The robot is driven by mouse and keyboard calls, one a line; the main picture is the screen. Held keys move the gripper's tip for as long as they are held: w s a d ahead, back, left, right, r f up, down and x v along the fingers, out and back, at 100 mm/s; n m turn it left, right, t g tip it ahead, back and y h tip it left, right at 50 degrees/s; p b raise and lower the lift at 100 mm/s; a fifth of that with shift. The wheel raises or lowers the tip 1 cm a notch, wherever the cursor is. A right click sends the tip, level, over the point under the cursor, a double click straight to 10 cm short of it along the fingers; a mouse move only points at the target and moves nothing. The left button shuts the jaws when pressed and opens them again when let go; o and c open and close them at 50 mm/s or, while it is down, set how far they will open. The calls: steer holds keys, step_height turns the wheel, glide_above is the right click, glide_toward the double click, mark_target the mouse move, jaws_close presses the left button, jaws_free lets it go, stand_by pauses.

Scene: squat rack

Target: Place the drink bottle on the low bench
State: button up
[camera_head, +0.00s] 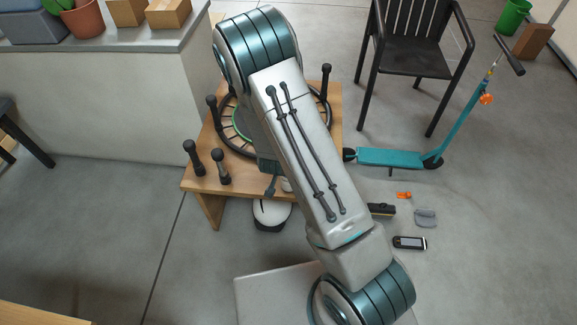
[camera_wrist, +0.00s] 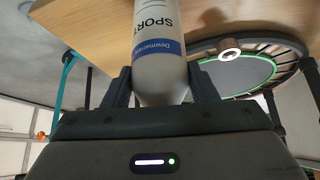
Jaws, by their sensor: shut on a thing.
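The drink bottle (camera_wrist: 158,75), pale grey-white with a blue band and "SPORT" lettering, is between the fingers of my gripper (camera_wrist: 162,88) in the wrist view. My gripper is shut on it; the bottle's far end is cut off by the frame's top edge. The low bench (camera_head: 198,184) is wooden and stands below my arm in the head view; its top also shows behind the bottle in the wrist view (camera_wrist: 105,22). My arm hides much of the bench and most of my gripper in the head view. I cannot tell whether the bottle touches the bench.
A round black-rimmed ring with a green circle (camera_head: 233,122) takes up much of the bench top, with several dark knobbed posts (camera_head: 192,155) around it. A white rounded object (camera_head: 271,213) lies on the floor at the bench's front. A teal scooter (camera_head: 395,157) stands to the right.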

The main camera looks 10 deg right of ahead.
steer(key=shift+f, duration=0.15)
steer(key=o, duration=1.1)
steer(key=shift+o, duration=0.2)
